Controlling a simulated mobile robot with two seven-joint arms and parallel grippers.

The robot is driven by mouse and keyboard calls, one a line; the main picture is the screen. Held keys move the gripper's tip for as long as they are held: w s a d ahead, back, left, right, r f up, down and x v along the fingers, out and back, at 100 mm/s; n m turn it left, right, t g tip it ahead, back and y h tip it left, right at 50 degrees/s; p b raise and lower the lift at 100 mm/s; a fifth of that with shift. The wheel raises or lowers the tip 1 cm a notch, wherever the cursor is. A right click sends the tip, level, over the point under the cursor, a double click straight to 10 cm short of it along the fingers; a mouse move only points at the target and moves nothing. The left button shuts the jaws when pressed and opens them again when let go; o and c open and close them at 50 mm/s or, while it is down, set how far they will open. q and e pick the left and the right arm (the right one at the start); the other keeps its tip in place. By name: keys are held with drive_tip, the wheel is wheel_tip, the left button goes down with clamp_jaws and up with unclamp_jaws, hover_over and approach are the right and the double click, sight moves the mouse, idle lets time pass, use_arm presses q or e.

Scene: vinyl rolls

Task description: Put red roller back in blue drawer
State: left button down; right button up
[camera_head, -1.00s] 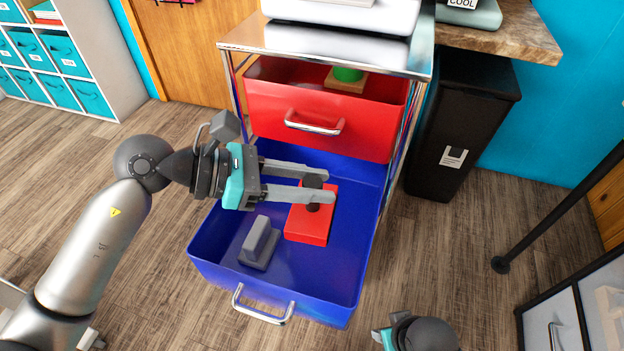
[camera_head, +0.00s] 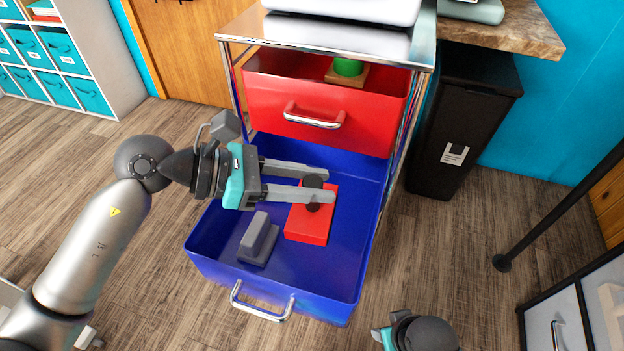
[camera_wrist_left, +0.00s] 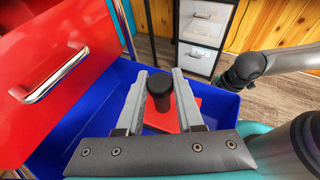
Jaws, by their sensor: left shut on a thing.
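The red roller (camera_head: 308,226), a red block with a black knob on top, is inside the open blue drawer (camera_head: 345,270), towards its right side. My left gripper (camera_head: 320,185) reaches in from the left and is shut on the roller's black knob. In the left wrist view the black knob (camera_wrist_left: 158,118) stands between the two fingers, with part of the red body behind it. I cannot tell whether the roller touches the drawer floor. My right gripper (camera_head: 385,338) shows only partly at the bottom edge, its fingers unclear.
A grey block-shaped tool (camera_head: 258,240) lies in the blue drawer, left of the roller. Above, a red drawer (camera_head: 350,118) is also open and holds a green-topped wooden item (camera_head: 347,72). A black bin (camera_head: 460,120) stands right of the metal cabinet.

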sight(300, 210)
idle(0.3)
use_arm(q)
drive_tip(key=shift+f+b, duration=1.55)
drive_tip(key=shift+f, duration=0.15)
drive_tip(key=shift+f, duration=0.1)
drive_tip(key=shift+f+b, duration=1.45)
drive_tip(key=shift+f, duration=0.1)
wheel_tip(300, 210, down, 3)
drive_tip(key=b, duration=0.3)
drive_tip(key=shift+f, duration=0.15)
drive_tip(key=shift+f, duration=1.7)
